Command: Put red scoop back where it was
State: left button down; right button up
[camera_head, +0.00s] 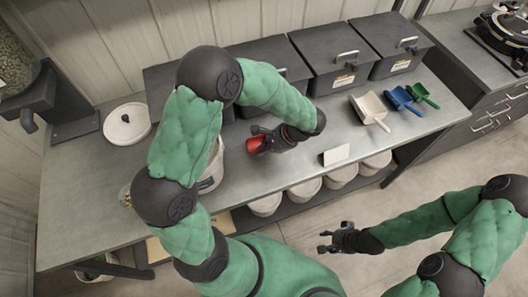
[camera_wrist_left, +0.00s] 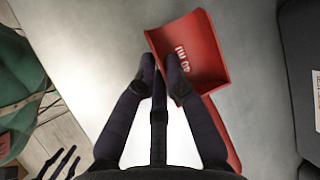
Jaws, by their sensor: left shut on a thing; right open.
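The red scoop (camera_head: 256,145) is at my left gripper (camera_head: 264,137), over the metal bench near its middle. In the left wrist view the red scoop (camera_wrist_left: 203,45) has its open pan at the top and its handle running down to the right, partly behind a finger. The left gripper's fingers (camera_wrist_left: 162,68) are shut on the scoop near the pan's left edge. Whether the scoop touches the bench is unclear. My right gripper (camera_head: 338,238) is open and empty, in front of the bench over the floor.
A cream scoop (camera_head: 368,107), a blue scoop (camera_head: 400,98) and a green scoop (camera_head: 421,93) lie at the bench's right. Dark lidded bins (camera_head: 334,58) line the back. A white bucket (camera_head: 213,170) stands left of the scoop, partly hidden by my arm. A white card (camera_head: 337,154) is near the front edge.

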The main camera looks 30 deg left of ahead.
pick_arm(q)
jog(key=shift+f, duration=0.65)
jog(key=shift+r, duration=0.1)
jog(key=shift+f+b, duration=0.4)
jog(key=shift+f, duration=0.1)
jog(key=shift+f, duration=0.15)
jog(key=c, duration=1.3)
grip_release()
